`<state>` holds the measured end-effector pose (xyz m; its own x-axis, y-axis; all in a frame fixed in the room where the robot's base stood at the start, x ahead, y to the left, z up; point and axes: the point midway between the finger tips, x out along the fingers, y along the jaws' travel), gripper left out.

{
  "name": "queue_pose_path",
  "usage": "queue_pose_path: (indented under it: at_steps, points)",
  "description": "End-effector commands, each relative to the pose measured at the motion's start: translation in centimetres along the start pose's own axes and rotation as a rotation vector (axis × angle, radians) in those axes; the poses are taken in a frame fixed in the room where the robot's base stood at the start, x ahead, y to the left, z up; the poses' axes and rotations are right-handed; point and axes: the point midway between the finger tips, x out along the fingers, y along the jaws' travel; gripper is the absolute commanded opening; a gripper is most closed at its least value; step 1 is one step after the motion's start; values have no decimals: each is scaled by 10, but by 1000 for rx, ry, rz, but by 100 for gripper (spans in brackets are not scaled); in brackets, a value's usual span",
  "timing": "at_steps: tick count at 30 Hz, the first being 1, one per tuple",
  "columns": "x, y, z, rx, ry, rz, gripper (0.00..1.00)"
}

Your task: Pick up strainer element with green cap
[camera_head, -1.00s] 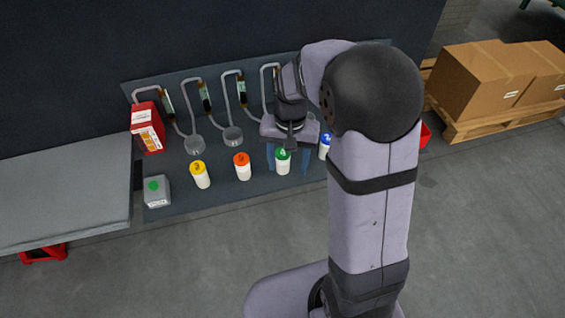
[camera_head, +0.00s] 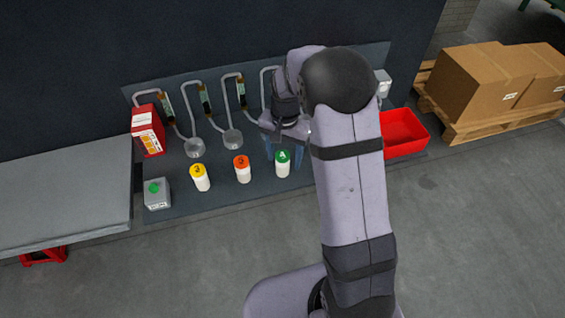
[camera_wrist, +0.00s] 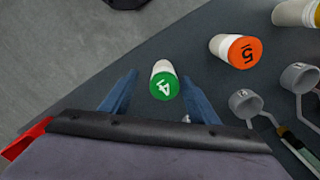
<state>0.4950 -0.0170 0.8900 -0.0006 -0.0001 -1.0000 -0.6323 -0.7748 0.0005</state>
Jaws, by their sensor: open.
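The strainer element with the green cap (camera_head: 283,156) stands upright on the dark panel, its white body below the cap. In the wrist view its green cap (camera_wrist: 165,87), marked 4, lies between the two blue fingers. My gripper (camera_head: 282,150) is open above and around the strainer, with a finger on either side. In the wrist view my gripper (camera_wrist: 160,78) shows a gap on both sides of the cap, and nothing is held.
An orange-capped strainer (camera_head: 242,168) and a yellow-capped one (camera_head: 200,178) stand to the left. Pipes with cups run behind. A red bin (camera_head: 403,134) lies right, beyond my arm.

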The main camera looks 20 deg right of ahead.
Motion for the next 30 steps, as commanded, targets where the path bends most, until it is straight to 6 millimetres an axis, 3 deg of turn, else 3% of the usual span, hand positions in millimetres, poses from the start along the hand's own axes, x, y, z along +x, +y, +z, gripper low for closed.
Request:
queue_pose_path:
  at_steps: [5, 17, 26, 30]
  points:
    - [7, -2, 0, -1, -2, 1, 55]
    - [48, -7, -2, -1, -1, 1, 55]
    - [52, -7, -2, -1, 0, 0, 55]
    - [52, -7, -2, -1, 0, 0, 26]
